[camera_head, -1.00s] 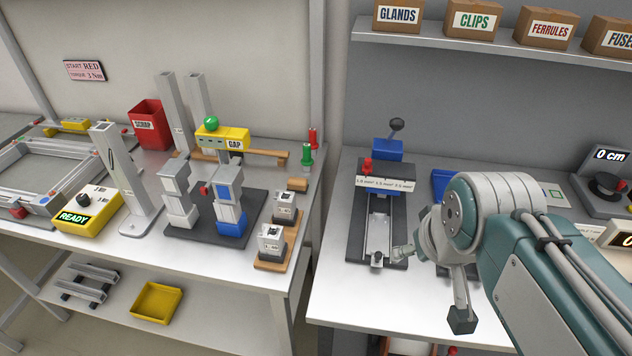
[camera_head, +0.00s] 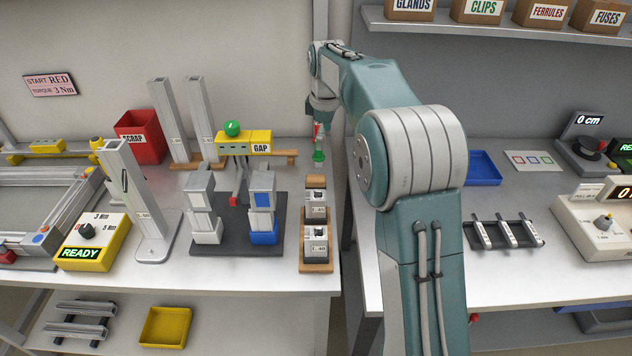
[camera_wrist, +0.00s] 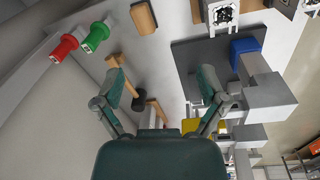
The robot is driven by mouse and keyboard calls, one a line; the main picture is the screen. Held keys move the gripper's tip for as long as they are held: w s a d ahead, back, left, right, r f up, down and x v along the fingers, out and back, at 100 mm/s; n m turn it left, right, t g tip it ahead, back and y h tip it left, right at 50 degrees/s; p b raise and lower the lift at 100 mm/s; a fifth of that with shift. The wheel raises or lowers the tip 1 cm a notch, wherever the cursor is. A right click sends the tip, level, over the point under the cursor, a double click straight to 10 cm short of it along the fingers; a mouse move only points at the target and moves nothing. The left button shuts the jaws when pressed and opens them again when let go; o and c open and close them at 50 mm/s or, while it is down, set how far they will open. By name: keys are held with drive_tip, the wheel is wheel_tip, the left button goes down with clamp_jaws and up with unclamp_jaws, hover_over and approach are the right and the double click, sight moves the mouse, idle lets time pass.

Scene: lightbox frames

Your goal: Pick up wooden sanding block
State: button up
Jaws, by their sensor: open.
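The wooden sanding block (camera_head: 316,182) is a small tan block near the right edge of the left table, just behind two small fixtures on wooden bases. It also shows at the top of the wrist view (camera_wrist: 143,17), beyond my fingertips. My gripper (camera_wrist: 160,84) is open, with two green-grey fingers spread wide and nothing held. The block lies apart from both fingers. In the head view my wrist hangs above the back right part of the left table, and my fingers are not clear there.
A red knob (camera_wrist: 65,47) and a green knob (camera_wrist: 95,37) stand close to the block. A dark plate (camera_head: 238,248) carries stacked blocks. A gap separates the two tables.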

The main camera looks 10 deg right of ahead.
sight(316, 177)
drive_tip(key=w+f+n, duration=0.1)
drive_tip(key=w+f, duration=0.1)
drive_tip(key=f, duration=0.2)
drive_tip(key=w+f+n, duration=0.1)
drive_tip(key=f, duration=0.4)
drive_tip(key=w+f+n+g, duration=0.1)
drive_tip(key=w+f, duration=0.1)
drive_tip(key=f, duration=0.2)
drive_tip(key=shift+w+a+f, duration=0.3)
drive_tip(key=shift+w, duration=0.05)
drive_tip(key=f, duration=0.5)
drive_tip(key=shift+w+a+f, duration=0.15)
drive_tip(key=shift+w, duration=0.05)
drive_tip(key=c, duration=1.3)
